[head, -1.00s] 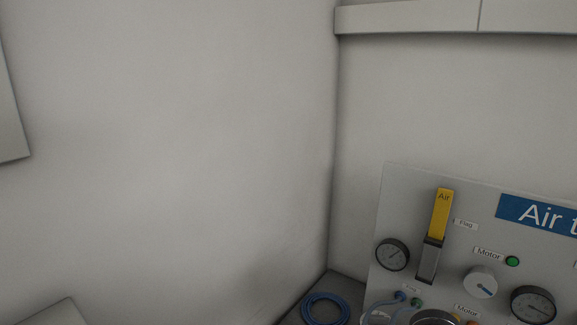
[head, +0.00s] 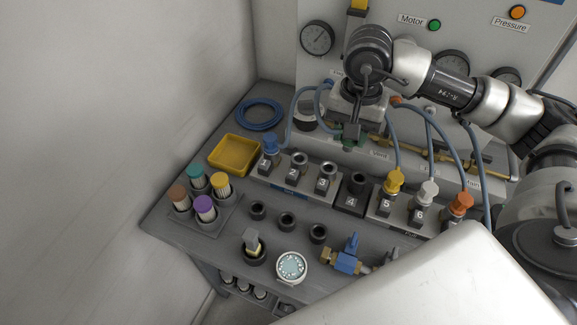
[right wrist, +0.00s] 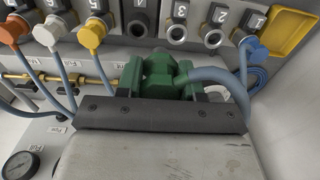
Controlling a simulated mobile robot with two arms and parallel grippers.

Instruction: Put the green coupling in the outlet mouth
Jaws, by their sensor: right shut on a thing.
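My right gripper (head: 351,134) is shut on the green coupling (right wrist: 160,74), holding it in front of the panel, behind the numbered outlet row. A blue-grey hose (right wrist: 222,78) runs from the coupling's side. Outlets 2 (head: 298,162), 3 (head: 326,173) and 4 (head: 356,186) have open, empty mouths. In the right wrist view, outlet 4 (right wrist: 138,27) is just beyond the coupling, apart from it as far as I can tell. My left gripper is not in view.
Outlet 1 holds a blue coupling (head: 270,143); yellow (head: 394,181), white (head: 428,190) and orange (head: 460,203) couplings with hoses fill the right outlets.

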